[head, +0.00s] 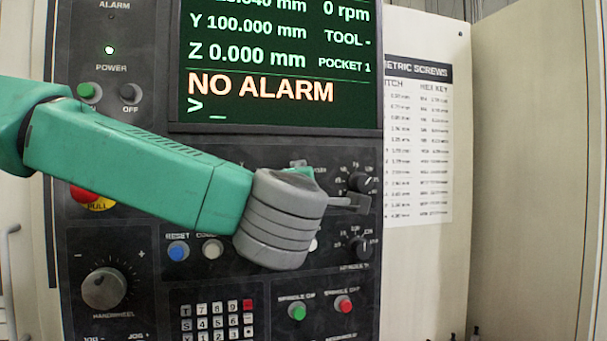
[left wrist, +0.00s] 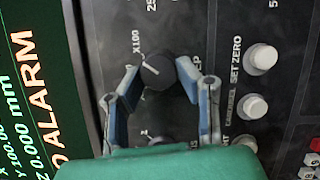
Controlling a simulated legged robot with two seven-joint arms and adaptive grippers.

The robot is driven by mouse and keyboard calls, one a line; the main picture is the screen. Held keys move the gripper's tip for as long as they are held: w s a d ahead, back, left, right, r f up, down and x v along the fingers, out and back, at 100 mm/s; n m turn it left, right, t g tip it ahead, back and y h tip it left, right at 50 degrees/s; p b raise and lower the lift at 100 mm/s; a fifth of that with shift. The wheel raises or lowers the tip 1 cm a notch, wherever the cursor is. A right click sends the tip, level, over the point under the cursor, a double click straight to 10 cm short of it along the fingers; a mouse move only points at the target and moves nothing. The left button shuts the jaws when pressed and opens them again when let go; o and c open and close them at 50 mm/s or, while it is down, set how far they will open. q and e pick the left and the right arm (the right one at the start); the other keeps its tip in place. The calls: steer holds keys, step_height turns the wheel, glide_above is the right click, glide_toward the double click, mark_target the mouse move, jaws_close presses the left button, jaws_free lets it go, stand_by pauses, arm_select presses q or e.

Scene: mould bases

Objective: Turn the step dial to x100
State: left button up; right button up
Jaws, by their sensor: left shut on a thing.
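The step dial (left wrist: 158,72) is a round black knob with a white pointer line, seen in the left wrist view. The X100 mark (left wrist: 137,42) is printed at its upper left. The white line slants up and left, pointing somewhat below the mark rather than straight at it. My left gripper (left wrist: 162,88) has one finger on each side of the knob and is shut on it. My right gripper is in neither view.
The axis dial (left wrist: 160,146) is partly hidden below the fingers. White buttons (left wrist: 262,57) lie to the right in the left wrist view. The screen (head: 275,65) above reads NO ALARM.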

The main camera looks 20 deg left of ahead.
arm_select(q)
steer(key=shift+m+g+p, duration=0.3)
steer(key=shift+m+p, duration=0.45)
steer(key=shift+m, duration=0.05)
steer(key=shift+f, duration=0.15)
steer(key=o, duration=1)
steer(key=shift+o, duration=0.7)
steer(key=shift+w+d, duration=0.1)
steer(key=shift+w, duration=0.1)
steer(key=shift+s, duration=0.1)
steer(key=v, duration=1.1)
steer(key=shift+s, duration=0.3)
